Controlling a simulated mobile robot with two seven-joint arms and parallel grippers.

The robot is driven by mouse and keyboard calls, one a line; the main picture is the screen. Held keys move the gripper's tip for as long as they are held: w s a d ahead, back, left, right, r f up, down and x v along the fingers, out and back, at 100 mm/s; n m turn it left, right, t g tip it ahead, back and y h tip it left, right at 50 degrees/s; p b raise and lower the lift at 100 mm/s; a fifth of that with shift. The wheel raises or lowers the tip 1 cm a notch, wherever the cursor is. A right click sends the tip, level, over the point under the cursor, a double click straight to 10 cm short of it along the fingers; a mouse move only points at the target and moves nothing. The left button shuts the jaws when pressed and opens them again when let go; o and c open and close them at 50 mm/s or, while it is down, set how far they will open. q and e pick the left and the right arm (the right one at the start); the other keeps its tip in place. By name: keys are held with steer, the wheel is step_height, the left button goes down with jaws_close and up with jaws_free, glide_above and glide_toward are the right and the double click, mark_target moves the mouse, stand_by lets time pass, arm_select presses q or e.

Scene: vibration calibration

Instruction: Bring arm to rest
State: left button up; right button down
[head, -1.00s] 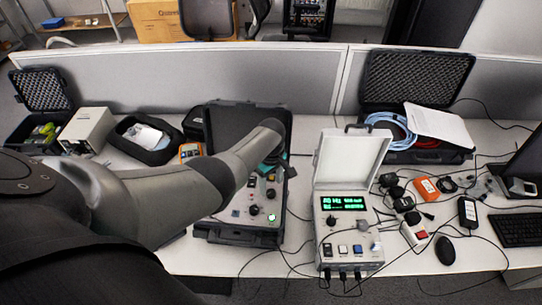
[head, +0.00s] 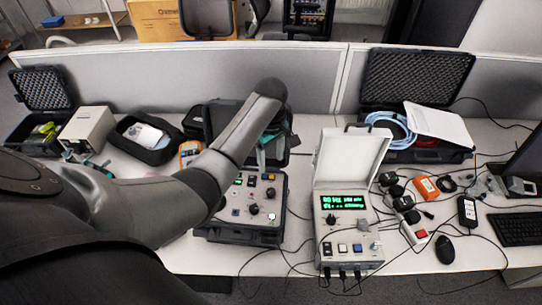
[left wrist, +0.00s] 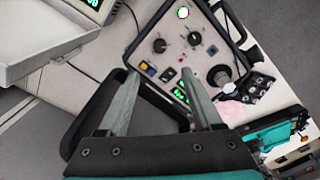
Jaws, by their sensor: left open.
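My left arm (head: 190,190) reaches in from the left, bent, and crosses in front of part of the desk. My left gripper, teal and grey, is at its far end above the opened black-cased instrument (head: 240,236), beside its knobbed panel (head: 262,205). In the left wrist view the left gripper (left wrist: 162,88) is open and empty, its two grey fingers spread over the instrument's dark case. Teal-and-grey parts (head: 92,163) show behind my arm; I cannot tell whether they are my right gripper.
A white instrument (head: 344,238) with a raised lid and green display stands right of the panel. Cables, a mouse (head: 445,250) and a keyboard (head: 518,230) lie farther right. A grey partition (head: 200,72) runs behind the desk. Open cases stand at both back sides.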

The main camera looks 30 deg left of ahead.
arm_select(q)
steer(key=shift+r, duration=0.3)
stand_by(0.4)
